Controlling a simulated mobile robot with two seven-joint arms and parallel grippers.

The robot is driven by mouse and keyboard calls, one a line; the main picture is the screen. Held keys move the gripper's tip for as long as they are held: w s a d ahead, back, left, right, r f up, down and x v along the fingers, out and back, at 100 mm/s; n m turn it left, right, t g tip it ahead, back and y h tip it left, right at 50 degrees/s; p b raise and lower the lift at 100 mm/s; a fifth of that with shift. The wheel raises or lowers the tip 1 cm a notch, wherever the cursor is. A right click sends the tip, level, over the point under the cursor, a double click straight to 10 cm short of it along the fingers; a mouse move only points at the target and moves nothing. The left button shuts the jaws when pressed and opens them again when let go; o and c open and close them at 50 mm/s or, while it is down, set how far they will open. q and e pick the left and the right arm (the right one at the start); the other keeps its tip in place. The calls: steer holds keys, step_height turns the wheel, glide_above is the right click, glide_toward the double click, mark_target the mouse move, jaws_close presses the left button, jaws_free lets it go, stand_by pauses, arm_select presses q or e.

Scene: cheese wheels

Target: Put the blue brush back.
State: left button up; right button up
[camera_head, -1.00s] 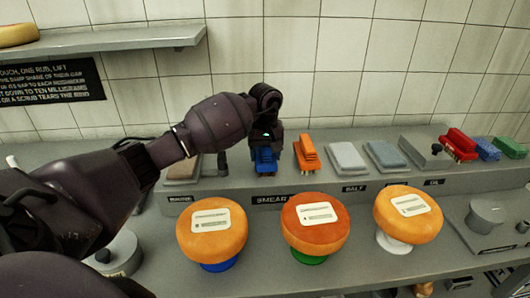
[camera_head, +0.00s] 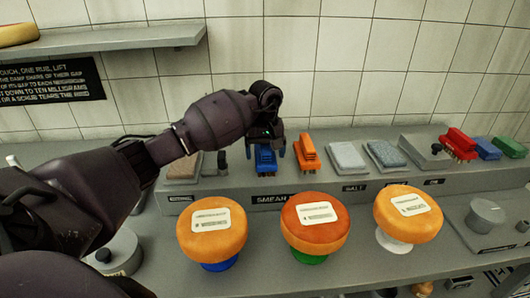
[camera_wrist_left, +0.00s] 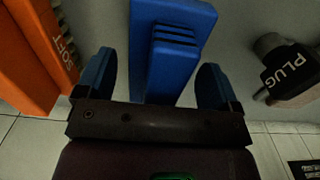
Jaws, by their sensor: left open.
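The blue brush (camera_head: 265,160) stands on the raised grey shelf above the SMEAR label, just left of the orange brush (camera_head: 307,152). My left gripper (camera_head: 265,148) is open, with one finger on each side of the blue brush. In the left wrist view the blue brush (camera_wrist_left: 172,45) lies between the spread fingers of the left gripper (camera_wrist_left: 156,78), with a gap visible on both sides. The brush's underside is hidden. My right gripper is in neither view.
The orange brush (camera_wrist_left: 32,55) is close to one finger; a dark PLUG tool (camera_wrist_left: 290,72) is on the other side. Pads (camera_head: 347,156) and red (camera_head: 459,143), blue and green brushes stand farther right. Three cheese wheels (camera_head: 316,222) stand in front.

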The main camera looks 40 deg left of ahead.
arm_select(q)
step_height(320, 180, up, 11)
steer(key=shift+f+b, duration=0.1)
steer(key=shift+b, duration=0.25)
steer(key=shift+r, duration=0.4)
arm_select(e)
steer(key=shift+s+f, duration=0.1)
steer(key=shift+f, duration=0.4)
